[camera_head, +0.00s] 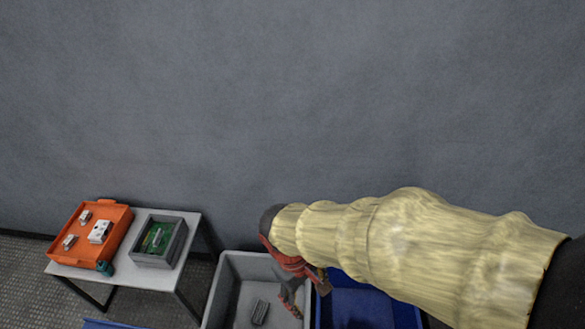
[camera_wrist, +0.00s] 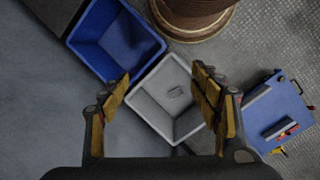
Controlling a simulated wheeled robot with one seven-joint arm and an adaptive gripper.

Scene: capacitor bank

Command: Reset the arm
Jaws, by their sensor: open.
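My gripper (camera_wrist: 163,97) is open in the wrist view, with its two yellow-padded fingers spread apart and nothing between them. In the head view my gripper (camera_head: 305,288) hangs at the end of my arm over the grey bin (camera_head: 230,285) and the edge of the blue bin (camera_head: 365,308). My arm, in a pale yellow sleeve, reaches in from the right and hides part of both bins. The grey bin also shows between the fingers in the wrist view (camera_wrist: 152,107), with the blue bin (camera_wrist: 112,42) beside it. A small dark grey part (camera_head: 260,311) lies in the grey bin.
A white table (camera_head: 140,268) at the left holds an orange tray (camera_head: 75,243) with several white parts and a grey box (camera_head: 158,258) with a green board. A cable spool (camera_wrist: 195,12) and a blue case (camera_wrist: 278,108) are near the bins. A grey wall stands behind.

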